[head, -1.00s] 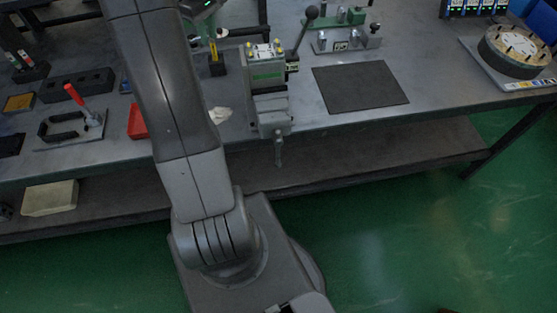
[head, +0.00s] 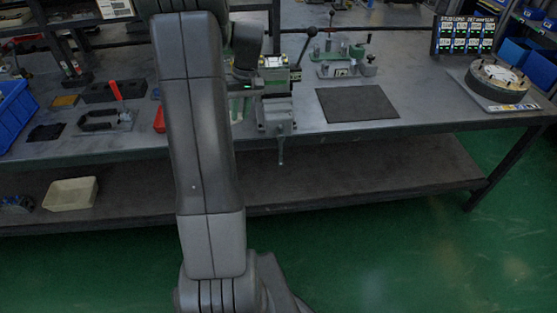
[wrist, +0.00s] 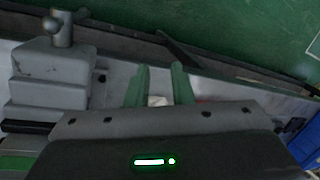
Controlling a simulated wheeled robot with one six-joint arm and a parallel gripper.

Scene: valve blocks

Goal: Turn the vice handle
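The grey vice (head: 276,122) stands at the front edge of the bench in the head view. Its handle (head: 281,150) hangs down in front of that edge. In the wrist view the vice (wrist: 48,85) is at the left, with its screw end and handle (wrist: 62,28) at the top left. My gripper (wrist: 160,78) shows two green fingers, apart with nothing held between them, to the right of the vice and clear of the handle. In the head view my arm hides most of the gripper, left of the vice.
A dark mat (head: 357,103) lies right of the vice, and a green fixture (head: 340,55) stands behind it. A red-handled clamp (head: 112,112) lies to the left. A round part on a plate (head: 497,82) is at the far right. The lower shelf (head: 360,170) is mostly bare.

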